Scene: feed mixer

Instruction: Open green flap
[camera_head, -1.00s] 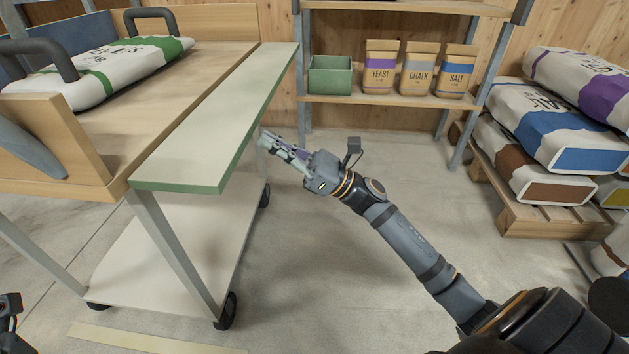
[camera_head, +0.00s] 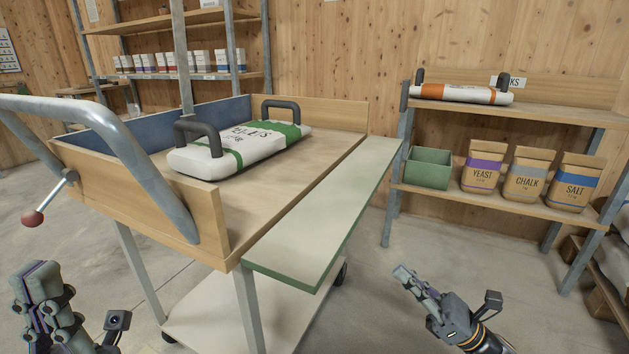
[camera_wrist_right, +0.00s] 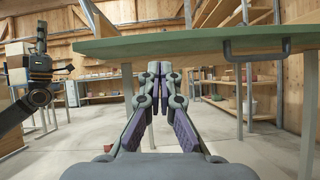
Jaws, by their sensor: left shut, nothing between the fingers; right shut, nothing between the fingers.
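The green flap (camera_head: 318,225) is a pale board with a green edge, lying level along the right side of the wooden cart bed (camera_head: 330,150). The right wrist view shows the flap's green side (camera_wrist_right: 190,43) from low down, with a dark bar handle (camera_wrist_right: 256,48) at its right. My right gripper (camera_head: 402,272) is shut and empty, right of the flap and apart from it; its closed fingers (camera_wrist_right: 153,70) show below the flap's edge in the wrist view. My left gripper (camera_head: 38,274) is shut and empty at the lower left, in front of the cart.
A white sack with green bands (camera_head: 240,147) and dark handles lies on the cart bed. A grey bar with a red knob (camera_head: 32,218) is at the cart's left. Shelves with a green box (camera_head: 428,168) and paper bags (camera_head: 526,174) stand right. Floor between cart and shelves is clear.

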